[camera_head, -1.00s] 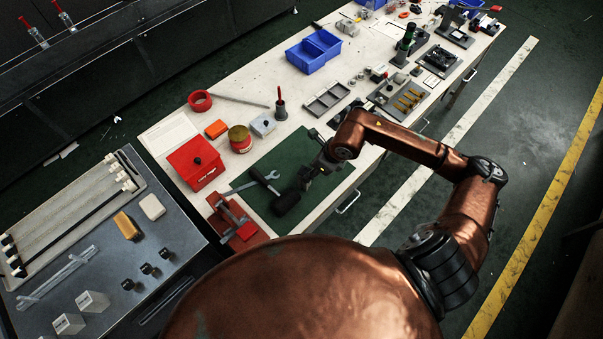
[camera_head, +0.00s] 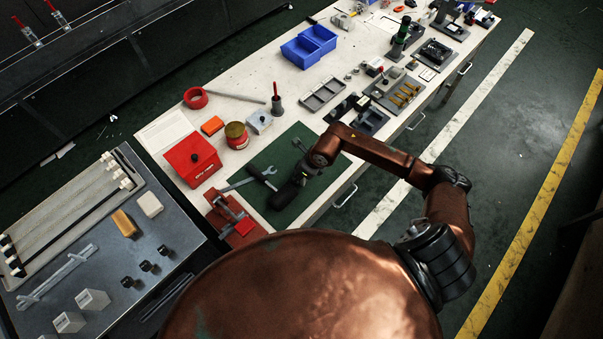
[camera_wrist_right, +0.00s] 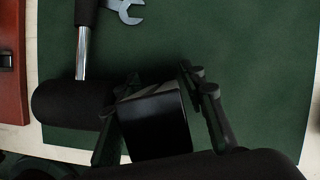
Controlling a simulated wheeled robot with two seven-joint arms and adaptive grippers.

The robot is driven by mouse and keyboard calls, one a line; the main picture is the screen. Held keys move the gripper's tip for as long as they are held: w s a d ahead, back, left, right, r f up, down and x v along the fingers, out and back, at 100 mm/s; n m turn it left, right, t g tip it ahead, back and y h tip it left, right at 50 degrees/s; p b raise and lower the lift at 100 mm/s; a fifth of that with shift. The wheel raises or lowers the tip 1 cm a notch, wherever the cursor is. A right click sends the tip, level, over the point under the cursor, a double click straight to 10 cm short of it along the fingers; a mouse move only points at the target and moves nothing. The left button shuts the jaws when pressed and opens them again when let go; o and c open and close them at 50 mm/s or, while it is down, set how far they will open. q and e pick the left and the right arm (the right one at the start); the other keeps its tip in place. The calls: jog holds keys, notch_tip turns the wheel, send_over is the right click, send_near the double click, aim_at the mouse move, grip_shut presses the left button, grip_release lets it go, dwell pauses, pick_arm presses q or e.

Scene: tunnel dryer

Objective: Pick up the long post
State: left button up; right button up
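Several slim brass-coloured posts (camera_head: 403,94) lie on a grey block toward the far right of the bench. A long grey rod (camera_head: 236,96) lies near the bench's back edge. I cannot tell which piece is the long post. My right gripper (camera_wrist_right: 160,105) is over the green mat (camera_head: 300,143); its fingers are spread in the wrist view, with a dark shiny block showing between them. I see no post between the fingers. A black-headed hammer (camera_wrist_right: 68,102) lies just left of them in that view. My left gripper is in no view.
A wrench (camera_head: 237,185), red vise (camera_head: 232,213), red box (camera_head: 192,160) and jar (camera_head: 236,135) sit around the mat. A grey tray (camera_head: 323,93), dark trays (camera_head: 372,120) and blue bins (camera_head: 308,47) stand further along the bench. A grey side table (camera_head: 180,235) is at left.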

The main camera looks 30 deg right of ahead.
jog(key=shift+c, duration=0.5)
grip_shut()
jog(key=shift+r, duration=0.1)
